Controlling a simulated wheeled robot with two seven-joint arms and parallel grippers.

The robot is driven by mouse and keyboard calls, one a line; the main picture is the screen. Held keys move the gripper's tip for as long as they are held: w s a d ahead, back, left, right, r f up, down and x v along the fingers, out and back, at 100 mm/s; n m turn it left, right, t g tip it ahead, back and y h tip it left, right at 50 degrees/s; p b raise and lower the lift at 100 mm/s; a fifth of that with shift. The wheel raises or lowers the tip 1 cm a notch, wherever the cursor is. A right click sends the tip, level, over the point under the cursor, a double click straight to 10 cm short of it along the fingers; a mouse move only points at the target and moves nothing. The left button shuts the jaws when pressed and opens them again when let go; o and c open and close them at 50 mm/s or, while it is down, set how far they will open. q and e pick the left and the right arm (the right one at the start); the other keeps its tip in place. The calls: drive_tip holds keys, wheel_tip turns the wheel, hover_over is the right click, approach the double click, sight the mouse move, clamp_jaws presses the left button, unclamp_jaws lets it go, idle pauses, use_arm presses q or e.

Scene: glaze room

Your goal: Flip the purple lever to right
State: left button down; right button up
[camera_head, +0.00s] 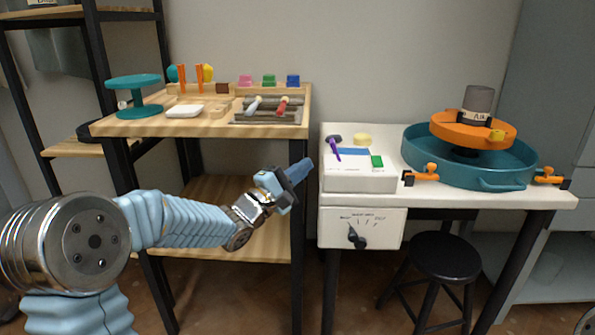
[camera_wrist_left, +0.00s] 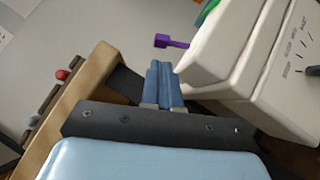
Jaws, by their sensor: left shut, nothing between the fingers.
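The purple lever (camera_head: 335,150) stands on the left part of the white control box (camera_head: 355,182) on the white table. Its shaft leans up and to the left in the head view, with a dark rounded knob at the top. In the left wrist view the purple lever (camera_wrist_left: 172,41) sticks out past the box's edge, beyond my fingertips. My left gripper (camera_head: 300,170) is shut and empty, just left of the box and apart from the lever. Its blue fingers also show in the left wrist view (camera_wrist_left: 163,82). My right gripper is not in view.
A teal basin (camera_head: 415,150) with an orange wheel (camera_head: 450,130) stands to the right. A wooden bench (camera_head: 120,127) with tools is at left. A dial (camera_head: 355,238) is on the front panel.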

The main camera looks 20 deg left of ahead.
sight(334, 143)
use_arm(q)
drive_tip(key=x, duration=0.6)
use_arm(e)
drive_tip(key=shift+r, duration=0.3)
use_arm(q)
drive_tip(key=shift+d+r+p, duration=0.1)
drive_tip(key=shift+p, duration=0.35)
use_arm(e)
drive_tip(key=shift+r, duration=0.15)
use_arm(q)
drive_tip(key=r+m+g+p, duration=0.1)
drive_tip(key=p, duration=0.1)
drive_tip(key=d+r+m+g+p, duration=0.1)
drive_tip(key=p, duration=0.2)
drive_tip(key=shift+w+m+p, duration=0.15)
drive_tip(key=shift+m+p, duration=0.15)
drive_tip(key=shift+p, duration=0.05)
drive_tip(key=shift+w+d+p, duration=0.1)
drive_tip(key=shift+d+p, duration=0.05)
drive_tip(key=shift+p, duration=0.2)
drive_tip(key=shift+w+d, duration=0.1)
drive_tip(key=shift+d, duration=0.25)
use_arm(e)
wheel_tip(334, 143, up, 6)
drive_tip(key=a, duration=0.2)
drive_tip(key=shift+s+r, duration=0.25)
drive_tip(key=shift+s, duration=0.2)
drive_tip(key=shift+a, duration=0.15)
